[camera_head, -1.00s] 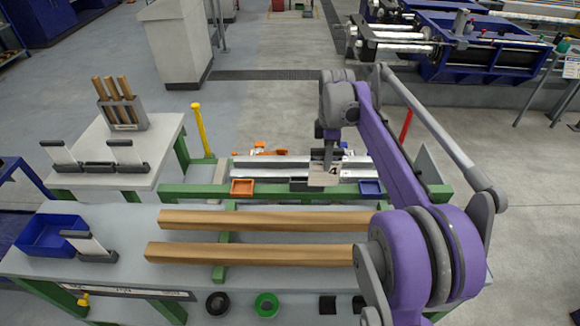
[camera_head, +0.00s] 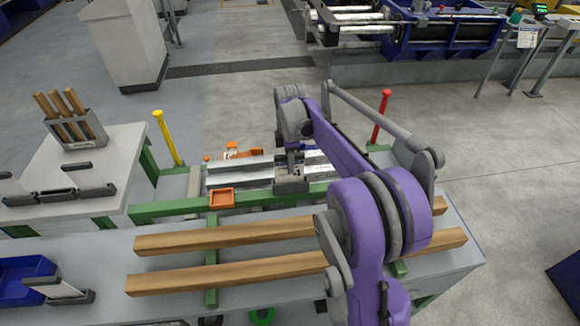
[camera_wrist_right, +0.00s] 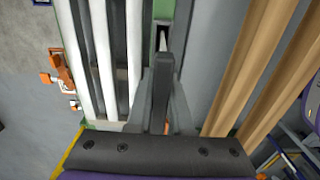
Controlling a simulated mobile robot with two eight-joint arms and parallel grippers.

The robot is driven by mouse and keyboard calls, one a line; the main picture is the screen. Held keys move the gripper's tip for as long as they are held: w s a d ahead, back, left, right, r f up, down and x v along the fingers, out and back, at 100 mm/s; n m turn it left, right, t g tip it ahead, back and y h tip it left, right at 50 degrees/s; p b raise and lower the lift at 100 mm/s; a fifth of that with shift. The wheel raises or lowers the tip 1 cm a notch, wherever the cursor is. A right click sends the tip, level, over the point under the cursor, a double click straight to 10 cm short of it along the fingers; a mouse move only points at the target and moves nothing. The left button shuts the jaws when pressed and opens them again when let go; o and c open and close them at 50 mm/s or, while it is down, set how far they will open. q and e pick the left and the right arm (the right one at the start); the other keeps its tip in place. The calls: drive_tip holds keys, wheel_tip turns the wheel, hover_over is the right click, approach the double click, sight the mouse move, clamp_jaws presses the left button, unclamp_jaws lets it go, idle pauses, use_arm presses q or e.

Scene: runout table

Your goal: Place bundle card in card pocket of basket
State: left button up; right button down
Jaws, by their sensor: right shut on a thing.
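My right gripper (camera_head: 291,170) is shut over the green rail at the front of the bright metal bars. In the wrist view it shows as a grey finger (camera_wrist_right: 161,90) seen end-on. The bundle card itself is not clear; a thin white edge (camera_wrist_right: 163,38) beyond the fingertip may be part of it. A dark grey block (camera_head: 290,187) sits on the rail just below the gripper and may be the card pocket. I cannot tell whether the held thing is inside it or in front of it. My left gripper is not in view.
Metal bars (camera_head: 240,168) lie behind the green rail (camera_head: 170,207). Two wooden beams (camera_head: 190,238) lie in front. Yellow (camera_head: 167,138) and red (camera_head: 380,118) posts stand at the sides. My right arm covers the middle right.

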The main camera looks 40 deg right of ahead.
drive_tip(key=shift+f, duration=0.7)
drive_tip(key=c, duration=1.3)
unclamp_jaws()
drive_tip(key=shift+f, duration=0.2)
drive_tip(key=o, duration=0.5)
drive_tip(key=shift+r, duration=0.1)
